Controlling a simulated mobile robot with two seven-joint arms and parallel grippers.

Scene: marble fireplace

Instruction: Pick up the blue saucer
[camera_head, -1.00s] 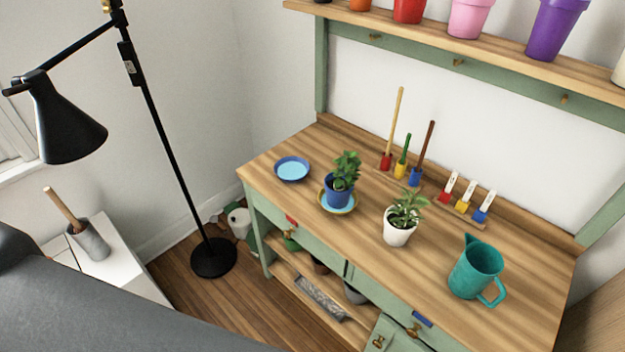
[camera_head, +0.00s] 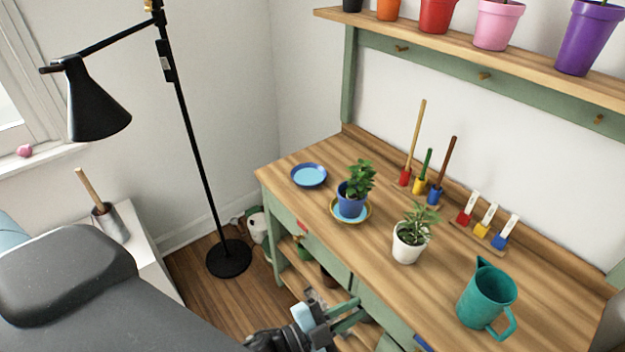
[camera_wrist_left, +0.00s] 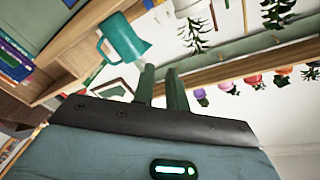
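The blue saucer (camera_head: 309,175) lies flat and empty near the left end of the wooden bench top (camera_head: 447,258). It has a dark blue rim and a light blue inside. My left gripper (camera_head: 357,312) is low in front of the bench, below and to the right of the saucer and well apart from it. Its two fingers are parted with nothing between them; they also show in the left wrist view (camera_wrist_left: 161,88). The saucer is not visible in the left wrist view. My right gripper is not in view.
A blue pot with a plant (camera_head: 354,195) stands on a yellow-rimmed saucer (camera_head: 336,211) right of the blue saucer. A white potted plant (camera_head: 409,243) and teal jug (camera_head: 487,296) stand further right. A black floor lamp (camera_head: 201,150) stands left of the bench.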

